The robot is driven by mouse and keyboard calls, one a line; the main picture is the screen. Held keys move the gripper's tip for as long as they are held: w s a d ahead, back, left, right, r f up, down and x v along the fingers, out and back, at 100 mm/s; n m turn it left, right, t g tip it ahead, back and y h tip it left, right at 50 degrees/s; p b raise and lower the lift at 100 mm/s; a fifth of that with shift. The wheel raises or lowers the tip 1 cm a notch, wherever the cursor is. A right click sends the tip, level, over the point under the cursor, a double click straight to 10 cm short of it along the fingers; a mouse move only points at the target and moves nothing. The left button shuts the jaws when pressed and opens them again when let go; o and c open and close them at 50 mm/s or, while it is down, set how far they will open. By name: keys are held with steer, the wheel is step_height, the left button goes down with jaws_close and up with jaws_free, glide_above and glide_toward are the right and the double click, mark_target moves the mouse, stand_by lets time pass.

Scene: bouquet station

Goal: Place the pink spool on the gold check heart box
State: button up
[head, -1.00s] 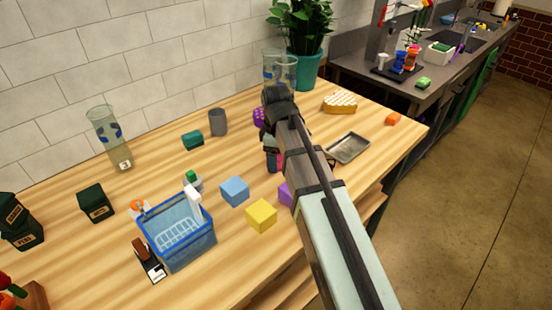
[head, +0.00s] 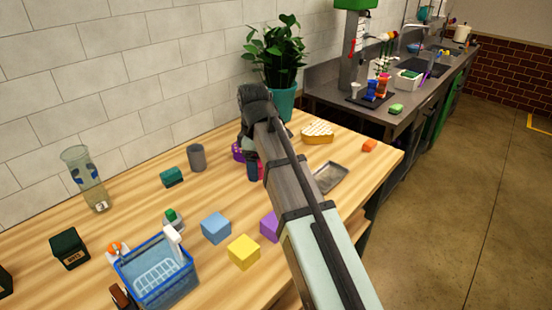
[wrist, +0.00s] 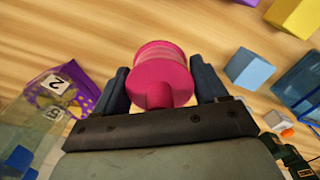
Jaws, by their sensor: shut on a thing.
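The pink spool (wrist: 155,75) is between the two dark fingers of my gripper (wrist: 163,88) in the wrist view, and the gripper is shut on it. In the head view my gripper (head: 253,168) is over the back middle of the table, and only a sliver of pink shows beside the fingers. The gold check heart box (head: 317,132) lies near the table's back right, to the right of my gripper and apart from it. Its pale checked top looks bare. My arm covers part of the table between the two.
A purple dotted box (head: 238,152) is just left of my gripper. Blue (head: 216,228), yellow (head: 244,252) and purple blocks (head: 269,226) sit in front. A plant (head: 278,62) stands behind.

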steer(key=w+d+m, duration=0.2)
steer(key=w+d, duration=0.4)
steer(key=d, duration=0.4)
step_height(320, 180, up, 5)
steer(key=n, duration=0.5)
glide_above(320, 129)
steer(key=shift+f, duration=5)
steer(key=shift+f, duration=0.15)
steer(key=o, duration=1.1)
